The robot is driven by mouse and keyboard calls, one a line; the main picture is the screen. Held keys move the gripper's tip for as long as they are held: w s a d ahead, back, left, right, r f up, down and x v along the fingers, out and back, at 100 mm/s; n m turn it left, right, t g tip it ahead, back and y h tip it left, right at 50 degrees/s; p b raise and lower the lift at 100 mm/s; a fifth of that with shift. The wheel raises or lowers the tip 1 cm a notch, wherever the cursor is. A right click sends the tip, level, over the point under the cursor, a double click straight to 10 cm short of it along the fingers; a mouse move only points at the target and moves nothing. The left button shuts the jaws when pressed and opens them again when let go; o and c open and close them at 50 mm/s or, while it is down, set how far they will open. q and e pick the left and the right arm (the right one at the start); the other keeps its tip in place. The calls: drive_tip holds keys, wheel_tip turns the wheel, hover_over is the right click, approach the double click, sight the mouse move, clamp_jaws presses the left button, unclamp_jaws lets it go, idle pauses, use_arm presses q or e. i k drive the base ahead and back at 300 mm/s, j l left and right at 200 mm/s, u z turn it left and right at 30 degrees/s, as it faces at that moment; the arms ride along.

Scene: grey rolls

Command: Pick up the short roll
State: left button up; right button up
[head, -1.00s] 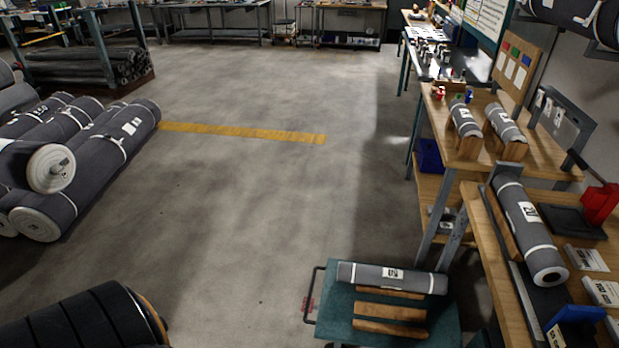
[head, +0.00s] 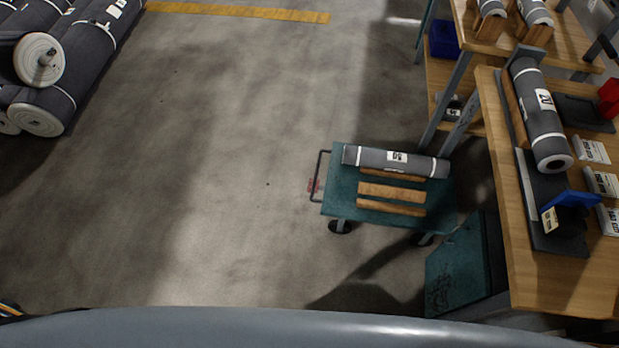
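A grey roll (head: 395,161) with white bands and a white label lies crosswise on the teal cart (head: 340,205), along its far edge. Another grey roll (head: 540,115) with a label lies lengthwise on the wooden bench (head: 560,285) at the right. Two shorter-looking grey rolls, one on the left (head: 491,8) and one on the right (head: 535,12), rest on wooden cradles on the farther bench, cut by the top edge. Neither of my grippers is in view.
Wooden blocks (head: 391,207) lie across the cart. A blue holder (head: 571,199) and several cards stand on the near bench. A teal cabinet (head: 455,265) stands below it. Large grey rolls (head: 65,80) are stacked at the left. The middle floor is clear.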

sight(551, 148)
drive_tip(key=z, duration=1.3)
